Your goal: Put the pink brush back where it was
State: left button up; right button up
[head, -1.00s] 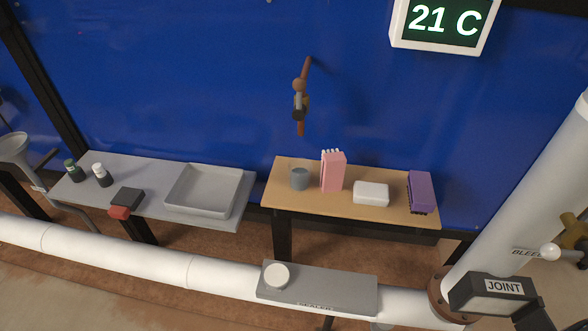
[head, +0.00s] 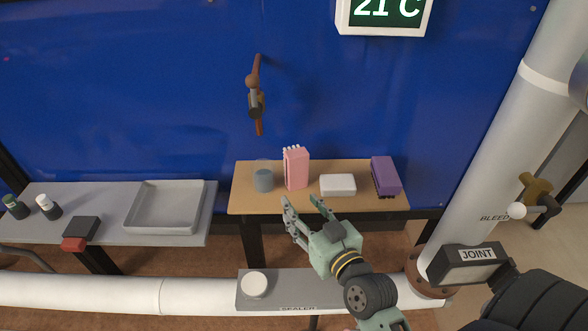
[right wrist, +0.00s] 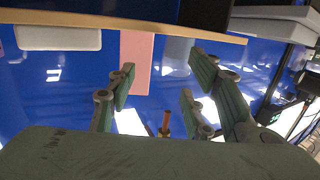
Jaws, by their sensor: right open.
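The pink brush (head: 296,169) stands upright on the wooden shelf (head: 245,196), with its pale bristles at the top. It stands between a cup and a white block. In the right wrist view the pink brush (right wrist: 136,62) shows beyond the fingers, partly covered by one of them. My right gripper (head: 302,201) is open with nothing between its fingers. In the head view it appears at the front edge of the shelf, just below the brush and apart from it. My left gripper is not in view.
The cup (head: 264,181), white block (head: 338,184) and purple brush (head: 385,176) share the shelf. A grey bench (head: 40,225) with a tray (head: 165,207) is at left.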

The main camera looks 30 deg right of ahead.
aim_at(299, 171)
jog(key=shift+m+t+h, duration=0.6)
jog(key=shift+t+h, duration=0.1)
jog(key=shift+h, duration=0.2)
jog(key=w+d, duration=0.1)
jog(key=w, duration=0.1)
jog(key=w+d+r+p, duration=0.1)
jog(key=w, duration=0.1)
jog(key=w+d+r, duration=0.1)
jog(key=w, duration=0.1)
jog(key=shift+w+d, duration=0.2)
jog(key=shift+w, duration=0.35)
jog(key=shift+w+d+r+p, duration=0.15)
jog(key=shift+w+p, duration=0.2)
jog(key=shift+w, duration=0.2)
jog(key=w, duration=0.4)
jog(key=shift+w+d+p, duration=0.15)
jog(key=shift+d+p, duration=0.1)
jog(key=shift+p, duration=0.1)
jog(key=shift+c, duration=0.2)
jog(key=c, duration=0.8)
jog(key=shift+c, duration=0.9)
